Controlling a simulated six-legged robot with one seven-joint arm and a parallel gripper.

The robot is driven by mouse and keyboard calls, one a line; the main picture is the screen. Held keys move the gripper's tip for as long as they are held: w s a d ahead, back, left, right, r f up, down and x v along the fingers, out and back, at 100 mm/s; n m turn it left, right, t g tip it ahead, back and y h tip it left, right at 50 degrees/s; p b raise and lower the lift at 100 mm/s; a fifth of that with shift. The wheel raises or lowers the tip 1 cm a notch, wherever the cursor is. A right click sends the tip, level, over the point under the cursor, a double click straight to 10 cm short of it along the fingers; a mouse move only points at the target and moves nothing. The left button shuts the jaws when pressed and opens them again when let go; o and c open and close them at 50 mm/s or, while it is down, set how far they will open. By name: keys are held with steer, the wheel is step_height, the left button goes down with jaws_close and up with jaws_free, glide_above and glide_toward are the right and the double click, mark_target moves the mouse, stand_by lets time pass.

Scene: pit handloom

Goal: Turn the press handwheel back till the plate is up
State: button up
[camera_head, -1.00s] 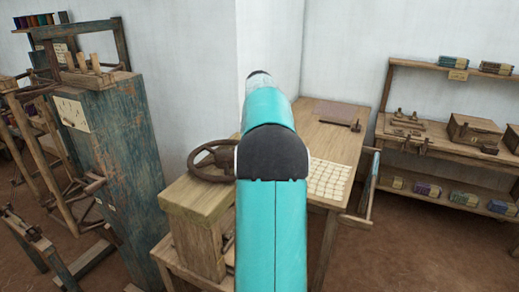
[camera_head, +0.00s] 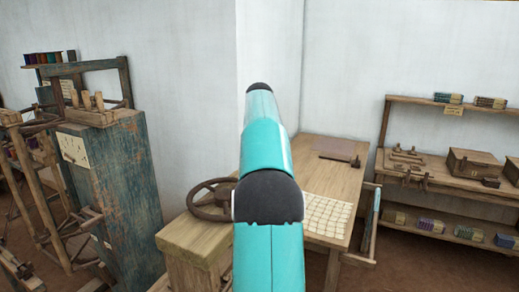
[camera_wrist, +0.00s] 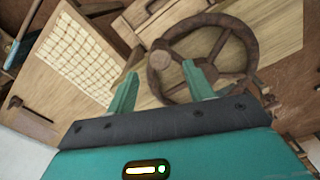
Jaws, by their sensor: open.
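The press handwheel (camera_head: 213,187) is a dark brown spoked wheel lying flat above the wooden press block (camera_head: 197,240), left of my raised teal arm in the head view. The arm hides its right edge. In the wrist view the handwheel (camera_wrist: 163,88) shows just beyond my gripper (camera_wrist: 158,88), with its rim, spokes and hub in sight. The press plate cannot be made out. My gripper is hidden in the head view.
A table (camera_head: 337,172) with a gridded sheet (camera_head: 326,214) stands right of the press. A shelf bench (camera_head: 440,178) with boxes and tools is at the right wall. A tall blue-green wooden post (camera_head: 125,190) and loom frame stand close on the left.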

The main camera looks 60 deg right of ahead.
steer(key=shift+r, duration=2.95)
steer(key=w+a+r+n+t+h, duration=0.1)
steer(key=w+a, duration=0.3)
steer(key=a, duration=1)
steer(key=w+a+n+t, duration=0.1)
steer(key=w+a, duration=0.3)
steer(key=a, duration=1)
steer(key=s+a+f+t, duration=0.1)
steer(key=s+a+f, duration=0.3)
steer(key=a, duration=0.4)
steer(key=s+a+f+n+t, duration=0.1)
steer(key=s+a+f, duration=0.4)
steer(key=a+f, duration=0.2)
steer(key=s+a+f+t+y, duration=0.1)
steer(key=s+a+f, duration=0.4)
steer(key=a, duration=0.4)
steer(key=shift+a+f+n+t, duration=0.15)
steer(key=shift+a+n+t, duration=0.05)
steer(key=shift+n+t, duration=0.1)
